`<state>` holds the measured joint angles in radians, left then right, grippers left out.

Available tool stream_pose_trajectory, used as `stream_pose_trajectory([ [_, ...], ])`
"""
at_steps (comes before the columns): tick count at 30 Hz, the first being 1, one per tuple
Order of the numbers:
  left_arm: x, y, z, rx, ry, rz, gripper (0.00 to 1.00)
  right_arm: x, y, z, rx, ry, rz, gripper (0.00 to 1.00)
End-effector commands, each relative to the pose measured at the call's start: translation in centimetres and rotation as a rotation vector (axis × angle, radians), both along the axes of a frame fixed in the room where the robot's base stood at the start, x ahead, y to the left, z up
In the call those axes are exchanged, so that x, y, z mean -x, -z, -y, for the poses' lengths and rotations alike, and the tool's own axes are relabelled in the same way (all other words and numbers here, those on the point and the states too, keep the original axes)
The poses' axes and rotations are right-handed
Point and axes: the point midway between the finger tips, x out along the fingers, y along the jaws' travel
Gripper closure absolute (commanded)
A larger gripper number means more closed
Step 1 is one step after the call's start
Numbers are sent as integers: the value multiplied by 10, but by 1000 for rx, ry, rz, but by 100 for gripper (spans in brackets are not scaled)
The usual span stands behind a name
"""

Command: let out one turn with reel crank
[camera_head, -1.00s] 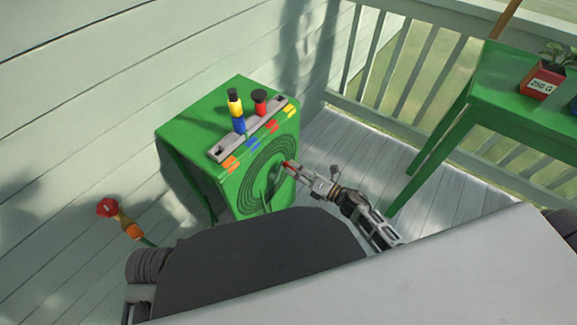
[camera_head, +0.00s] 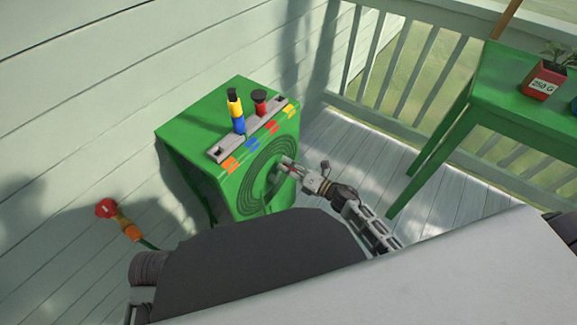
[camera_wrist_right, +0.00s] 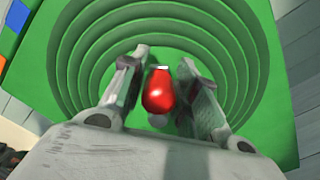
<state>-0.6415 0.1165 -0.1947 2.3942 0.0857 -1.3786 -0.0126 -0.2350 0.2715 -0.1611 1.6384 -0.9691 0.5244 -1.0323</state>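The green reel box (camera_head: 190,125) stands on the deck against the wall. Its front face carries dark green concentric rings (camera_head: 250,180), which also fill the right wrist view (camera_wrist_right: 90,50). The red crank handle (camera_wrist_right: 158,90) points toward the right wrist camera, in front of the rings. My right gripper (camera_head: 288,165) is at the reel's front face. In the right wrist view its fingers (camera_wrist_right: 163,60) stand on either side of the red handle, with narrow gaps showing beside it. The head view mostly hides the handle behind the gripper. My left gripper is out of view.
A grey rack with a yellow-blue tool (camera_head: 236,112) and a red tool (camera_head: 259,103) tops the box. A hose nozzle (camera_head: 122,220) lies on the deck at left. A green table (camera_head: 500,85) with a red pot (camera_head: 543,80) stands right, before the railing.

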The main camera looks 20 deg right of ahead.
Motion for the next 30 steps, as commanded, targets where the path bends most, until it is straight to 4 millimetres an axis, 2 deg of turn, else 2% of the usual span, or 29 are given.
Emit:
stream_pose_trajectory([
  [1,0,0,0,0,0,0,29,0,0,0,-1,-1,1,81],
  [6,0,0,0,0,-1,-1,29,0,0,0,-2,-1,1,100],
  [30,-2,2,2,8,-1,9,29,3,-5,-6,40,-8,40,100],
])
